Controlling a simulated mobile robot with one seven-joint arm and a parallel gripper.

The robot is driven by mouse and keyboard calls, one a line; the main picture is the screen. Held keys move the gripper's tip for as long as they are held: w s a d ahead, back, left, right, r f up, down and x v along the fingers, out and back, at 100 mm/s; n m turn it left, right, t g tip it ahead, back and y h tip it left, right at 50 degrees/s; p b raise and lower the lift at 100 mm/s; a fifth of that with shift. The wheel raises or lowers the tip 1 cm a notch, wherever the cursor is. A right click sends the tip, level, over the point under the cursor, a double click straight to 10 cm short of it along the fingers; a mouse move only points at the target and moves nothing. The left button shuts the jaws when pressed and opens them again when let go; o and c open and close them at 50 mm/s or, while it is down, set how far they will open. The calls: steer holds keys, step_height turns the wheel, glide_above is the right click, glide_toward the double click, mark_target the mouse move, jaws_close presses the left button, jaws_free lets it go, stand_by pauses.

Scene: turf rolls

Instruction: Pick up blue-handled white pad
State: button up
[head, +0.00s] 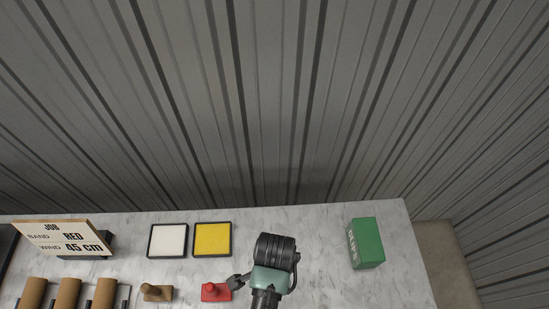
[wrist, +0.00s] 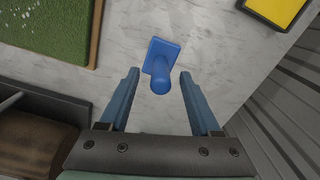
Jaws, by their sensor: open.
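A blue pad (wrist: 160,64) with a rounded blue handle lies on the grey marbled worktop in the wrist view. Its base plate also looks blue from above, and its underside is hidden, so no white shows. My gripper (wrist: 159,74) is open, with its two blue-grey fingers apart. The handle appears between and just beyond the fingertips, with nothing gripped. The blue pad does not show in the head view, where my arm (head: 270,278) stands over the worktop.
White (head: 168,240) and yellow (head: 212,239) black-framed squares lie on the worktop (head: 320,240). Brown-handled (head: 156,292) and red (head: 216,292) pads are in front. A green box (head: 367,243) stands right, a job sign (head: 62,238) left. Green turf (wrist: 45,25) shows in the wrist view.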

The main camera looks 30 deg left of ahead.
steer(key=shift+f, duration=1.45)
jaws_close()
